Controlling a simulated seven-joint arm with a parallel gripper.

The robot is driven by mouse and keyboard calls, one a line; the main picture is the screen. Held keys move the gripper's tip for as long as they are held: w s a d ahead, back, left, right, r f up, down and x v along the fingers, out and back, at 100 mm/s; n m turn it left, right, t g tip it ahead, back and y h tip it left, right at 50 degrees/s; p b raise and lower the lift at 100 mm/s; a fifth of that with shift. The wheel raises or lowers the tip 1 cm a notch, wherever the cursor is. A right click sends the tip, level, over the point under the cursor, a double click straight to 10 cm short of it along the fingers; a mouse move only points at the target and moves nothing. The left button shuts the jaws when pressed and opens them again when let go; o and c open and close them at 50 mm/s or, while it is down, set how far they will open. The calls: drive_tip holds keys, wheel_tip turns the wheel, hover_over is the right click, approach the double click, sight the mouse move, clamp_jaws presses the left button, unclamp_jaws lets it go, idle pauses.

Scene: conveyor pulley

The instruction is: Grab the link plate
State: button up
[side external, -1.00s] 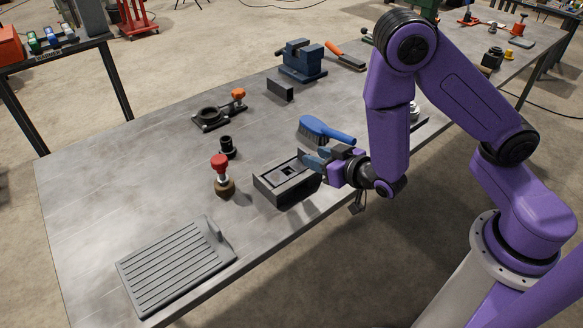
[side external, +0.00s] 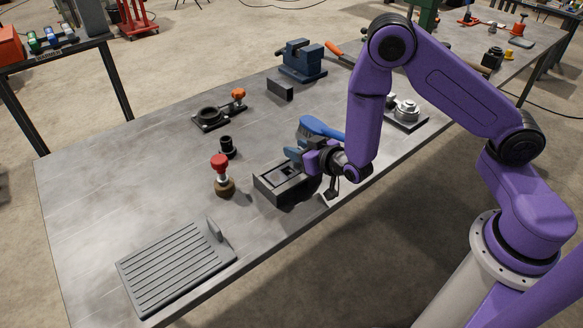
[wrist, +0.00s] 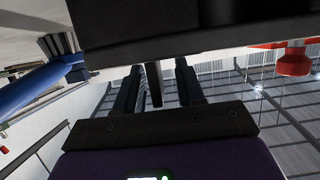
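My gripper (side external: 294,158) is at the upper edge of a dark open-topped box (side external: 268,193) in the side external view. In the wrist view my gripper's two dark fingers (wrist: 156,88) are apart. A thin dark upright bar (wrist: 153,86), which looks like the link plate, shows between them with a gap on each side. In the side external view my fingers and wrist cover part of the box, and I cannot make out the plate there. The dark box (wrist: 200,30) fills the top of the wrist view.
A blue-handled brush (side external: 322,128) lies right behind my gripper. A red-knobbed tool (side external: 221,175) and a black cylinder (side external: 227,147) stand left of the box. A ribbed grey tray (side external: 175,268) lies at the front left. A metal pulley part (side external: 406,110) sits at the right.

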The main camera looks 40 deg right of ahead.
clamp_jaws()
drive_tip(key=shift+r, duration=0.15)
drive_tip(key=shift+r, duration=0.5)
wheel_tip(320, 180, up, 2)
drive_tip(key=s+d+r, duration=0.2)
drive_tip(key=s+r, duration=0.7)
drive_tip(key=s, duration=0.4)
drive_tip(key=shift+s+d+r, duration=0.2)
drive_tip(key=shift+d+r, duration=0.05)
drive_tip(key=shift+r, duration=0.05)
